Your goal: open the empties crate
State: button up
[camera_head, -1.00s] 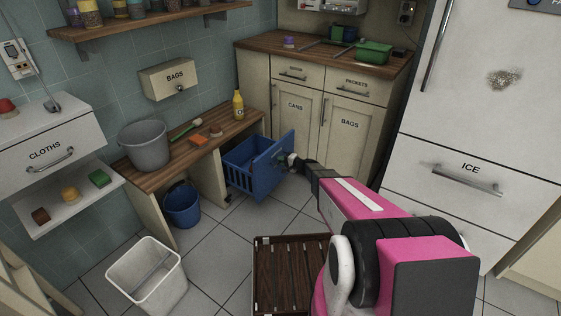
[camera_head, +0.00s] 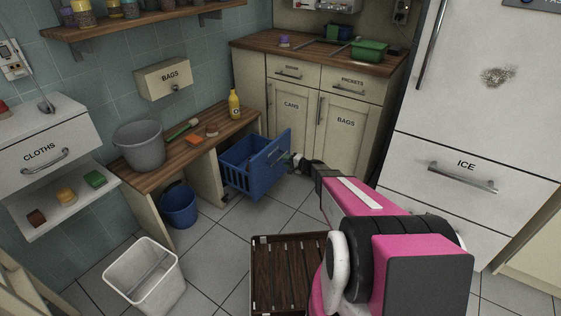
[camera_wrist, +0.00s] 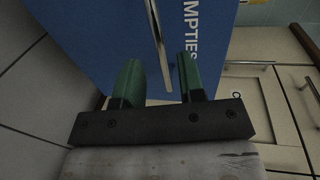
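The empties crate (camera_head: 238,182) is a blue slatted crate that stands pulled out from under the wooden bench, its inside visible from above. Its solid front panel faces my arm and bears a metal handle (camera_head: 276,156). In the wrist view the blue front panel (camera_wrist: 100,35) shows part of the word "EMPTIES" and the handle (camera_wrist: 156,30). My gripper (camera_wrist: 160,75) has its green fingers apart, with a gap on each side of the handle's near end. In the head view my gripper (camera_head: 295,160) is just right of the panel; its fingertips are small there.
A wooden slatted surface (camera_head: 290,270) lies at the bottom centre. A white bin (camera_head: 150,285) and a blue bucket (camera_head: 179,207) stand at left. Cupboards (camera_head: 345,125) stand behind the crate, and a white fridge (camera_head: 470,140) is at right. Tiled floor around the crate is clear.

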jog(key=shift+v, duration=2.7)
jog(key=s+a+r+n+g+h, duration=0.2)
jog(key=s+r+n+g, duration=0.15)
jog(key=s, duration=0.45)
jog(key=s+a+r+n+g+h, duration=0.1)
jog(key=s+a+r+n+g, duration=0.2)
jog(key=s, duration=0.5)
jog(key=s+d+r+g+h, duration=0.1)
jog(key=s+d+r+h, duration=0.1)
jog(key=s, duration=0.3)
jog(key=s+d+r+g+h, duration=0.1)
jog(key=s+d+r+h, duration=0.1)
jog(key=s+r+h, duration=0.2)
jog(key=s+d+r+n+g+h, duration=0.1)
jog(key=s+d+r+h, duration=0.2)
jog(key=s, duration=0.3)
jog(key=shift+s+r, duration=0.25)
jog(key=shift+r, duration=0.35)
